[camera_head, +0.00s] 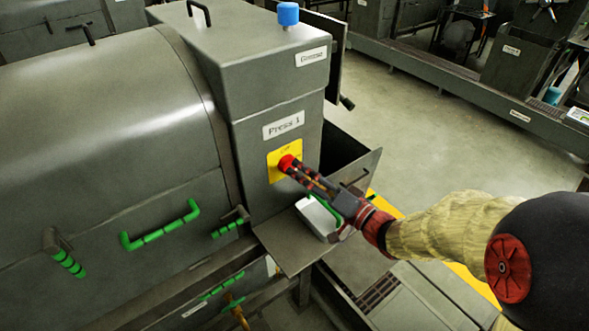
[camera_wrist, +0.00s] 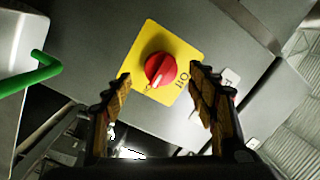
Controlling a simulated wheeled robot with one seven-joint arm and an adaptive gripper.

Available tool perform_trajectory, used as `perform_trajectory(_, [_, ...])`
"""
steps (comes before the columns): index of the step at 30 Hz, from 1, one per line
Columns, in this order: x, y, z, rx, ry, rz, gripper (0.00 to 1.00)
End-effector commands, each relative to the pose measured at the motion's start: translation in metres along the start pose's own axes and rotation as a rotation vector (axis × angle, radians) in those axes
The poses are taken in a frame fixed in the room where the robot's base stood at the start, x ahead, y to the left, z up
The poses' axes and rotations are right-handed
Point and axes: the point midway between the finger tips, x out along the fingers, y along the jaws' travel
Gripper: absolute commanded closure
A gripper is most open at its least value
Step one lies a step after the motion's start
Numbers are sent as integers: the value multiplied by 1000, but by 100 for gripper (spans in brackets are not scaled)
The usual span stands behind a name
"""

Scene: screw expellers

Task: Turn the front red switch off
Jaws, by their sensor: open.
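The red switch (camera_head: 286,163) is a round knob on a yellow plate (camera_head: 274,174) on the front of the grey cabinet labelled Press 1. In the wrist view the red switch (camera_wrist: 160,69) sits on the yellow plate (camera_wrist: 188,49), with "Off" printed beside it. A raised ridge crosses the knob and slants toward the lower left of that view. My gripper (camera_head: 300,172) reaches the plate from the right. In the wrist view my gripper (camera_wrist: 158,75) is open, with one finger on each side of the knob. I cannot tell whether the fingers touch it.
A white box (camera_head: 316,219) sits on a metal ledge (camera_head: 285,249) below my gripper. Green handles (camera_head: 160,226) line the press body at left. A metal chute (camera_head: 355,170) juts out to the right of the cabinet. Open floor (camera_head: 440,145) lies beyond.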

Motion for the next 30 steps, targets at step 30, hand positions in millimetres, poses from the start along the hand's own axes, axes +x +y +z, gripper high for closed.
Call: perform_trajectory(30, [37,0,-1,-2,2,2,64])
